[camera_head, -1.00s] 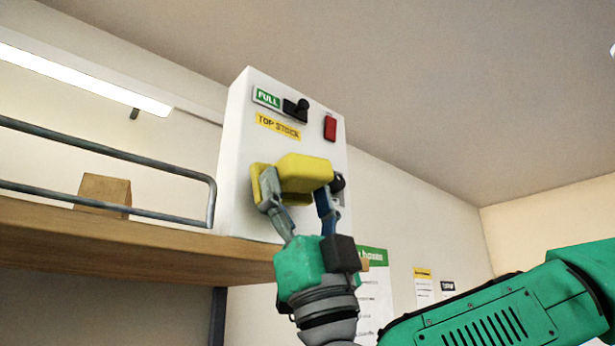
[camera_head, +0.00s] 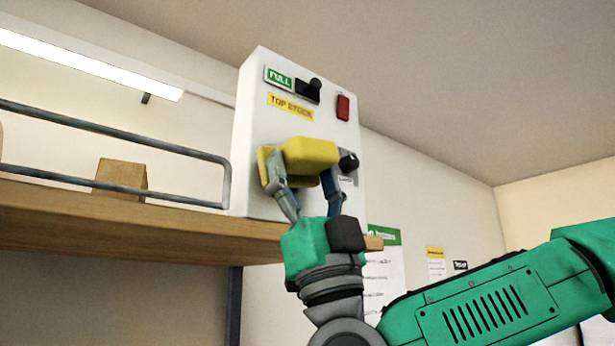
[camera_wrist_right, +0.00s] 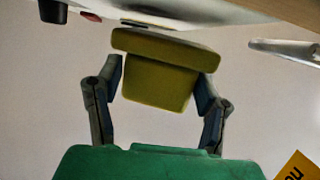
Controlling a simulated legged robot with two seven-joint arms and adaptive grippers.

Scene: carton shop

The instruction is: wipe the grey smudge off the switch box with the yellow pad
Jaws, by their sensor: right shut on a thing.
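The white switch box (camera_head: 252,125) stands on the shelf's right end. Its front carries a green FULL label, a yellow TOP STOCK label (camera_head: 290,106), a black lever switch (camera_head: 308,90), a red switch (camera_head: 343,107) and a black knob (camera_head: 348,162). My right gripper (camera_head: 305,178) is shut on the yellow pad (camera_head: 308,152) and holds it at the lower front of the box, left of the knob. The pad (camera_wrist_right: 160,82) sits between both fingers in the right wrist view. I cannot see the grey smudge. My left gripper is not in view.
The wooden shelf (camera_head: 130,225) with a metal rail (camera_head: 120,140) lies left of and below the box. A cardboard carton (camera_head: 121,175) stands behind the rail. Posters (camera_head: 385,265) hang on the wall at the right. The space in front of the box is otherwise open.

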